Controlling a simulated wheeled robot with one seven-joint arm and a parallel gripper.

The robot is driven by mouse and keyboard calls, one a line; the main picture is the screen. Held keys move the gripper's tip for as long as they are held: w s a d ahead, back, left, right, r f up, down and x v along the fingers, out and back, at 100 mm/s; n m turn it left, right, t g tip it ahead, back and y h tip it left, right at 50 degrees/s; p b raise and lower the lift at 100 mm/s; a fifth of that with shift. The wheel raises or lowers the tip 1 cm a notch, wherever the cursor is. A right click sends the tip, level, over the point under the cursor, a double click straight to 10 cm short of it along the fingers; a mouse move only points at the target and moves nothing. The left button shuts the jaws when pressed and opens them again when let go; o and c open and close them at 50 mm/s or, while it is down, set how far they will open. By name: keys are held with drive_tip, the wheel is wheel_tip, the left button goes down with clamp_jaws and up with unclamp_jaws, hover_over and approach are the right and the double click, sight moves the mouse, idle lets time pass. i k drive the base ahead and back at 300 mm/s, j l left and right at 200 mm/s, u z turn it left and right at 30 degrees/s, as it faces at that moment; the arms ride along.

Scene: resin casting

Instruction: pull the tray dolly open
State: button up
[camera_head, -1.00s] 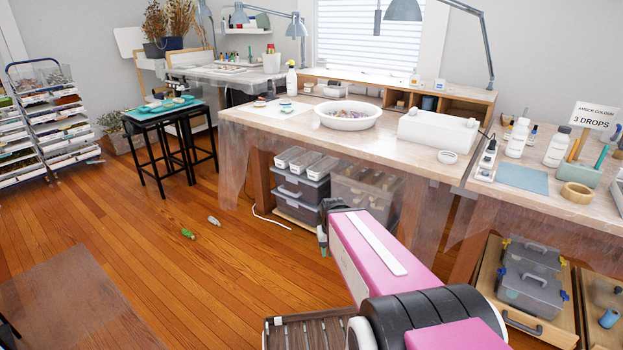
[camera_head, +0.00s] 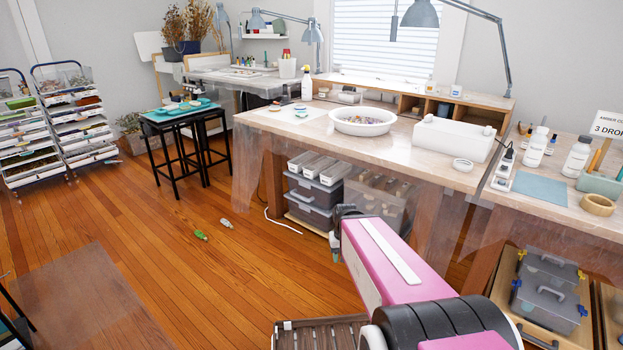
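A low wooden tray dolly (camera_head: 509,303) with a dark bar handle on its front stands under the right workbench, at the lower right. Lidded grey boxes (camera_head: 545,303) with blue and yellow clips sit on it. My pink arm reaches forward from the bottom of the picture. My gripper (camera_head: 336,250) is at its far end, small and pointing down, left of the dolly and apart from it. Its fingers are too small and partly hidden to show whether they are open.
Another wooden tray (camera_head: 606,305) stands at the right edge. Grey bins (camera_head: 312,190) stand under the middle bench. A slatted wooden piece (camera_head: 318,333) is at the bottom. Small green and white tubes (camera_head: 201,235) lie on the open floor at left. Tray racks (camera_head: 75,130) stand far left.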

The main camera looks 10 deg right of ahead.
sight(312, 204)
drive_tip(key=i+l+z, duration=0.1)
drive_tip(key=i, duration=0.35)
drive_tip(key=i+l+z, duration=0.15)
drive_tip(key=i, duration=0.3)
